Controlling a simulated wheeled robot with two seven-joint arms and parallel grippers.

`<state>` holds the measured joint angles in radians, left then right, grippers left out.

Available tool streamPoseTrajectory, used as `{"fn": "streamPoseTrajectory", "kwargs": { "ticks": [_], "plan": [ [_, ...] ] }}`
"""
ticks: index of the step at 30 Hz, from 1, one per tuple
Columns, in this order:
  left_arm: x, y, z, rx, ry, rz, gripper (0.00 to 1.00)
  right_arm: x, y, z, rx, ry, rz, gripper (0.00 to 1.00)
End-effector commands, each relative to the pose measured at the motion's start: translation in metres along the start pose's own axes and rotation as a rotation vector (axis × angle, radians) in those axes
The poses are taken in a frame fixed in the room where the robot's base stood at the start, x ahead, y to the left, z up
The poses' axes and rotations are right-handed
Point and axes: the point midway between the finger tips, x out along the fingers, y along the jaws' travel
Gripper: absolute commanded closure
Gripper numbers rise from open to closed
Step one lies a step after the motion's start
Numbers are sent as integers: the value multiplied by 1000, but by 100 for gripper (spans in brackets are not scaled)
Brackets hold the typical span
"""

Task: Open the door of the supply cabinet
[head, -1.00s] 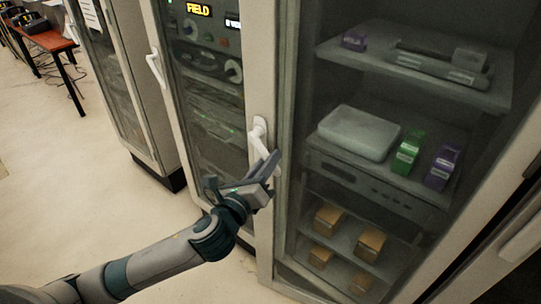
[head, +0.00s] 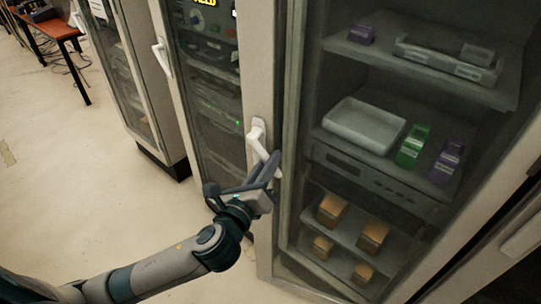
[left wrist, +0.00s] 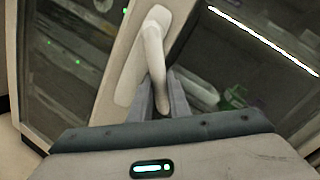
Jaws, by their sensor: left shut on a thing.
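The supply cabinet has a tall glazed door with a pale frame (head: 265,45) and a white lever handle (head: 256,138) on its left side. My left gripper (head: 268,172) is shut on the lower part of this handle. In the left wrist view, the handle (left wrist: 154,55) runs down between the fingers (left wrist: 160,98). The door seems to stand slightly ajar, but its gap is hard to make out. Behind the glass, shelves hold a white tray (head: 364,126), a green box (head: 413,146), purple boxes and several brown boxes (head: 332,209). My right gripper is out of view.
A rack with lit equipment (head: 208,75) stands directly left of the door, with another glazed cabinet (head: 125,75) beyond it. A red-brown table (head: 50,30) with cables is at the far upper left.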

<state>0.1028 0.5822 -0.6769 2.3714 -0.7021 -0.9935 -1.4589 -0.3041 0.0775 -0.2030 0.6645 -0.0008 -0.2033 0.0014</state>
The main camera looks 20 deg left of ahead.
Motion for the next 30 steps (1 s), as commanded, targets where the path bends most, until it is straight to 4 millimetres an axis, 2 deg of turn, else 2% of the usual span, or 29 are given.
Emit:
{"fn": "streamPoseTrajectory", "kwargs": {
  "ticks": [9,23,30],
  "plan": [
    [-19,-1,-3,-2,-15,30,100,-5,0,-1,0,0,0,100],
    [-22,-1,-2,-1,-22,34,100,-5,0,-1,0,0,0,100],
    [-34,-3,-4,-2,-33,53,100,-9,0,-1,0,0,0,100]
  ]
}}
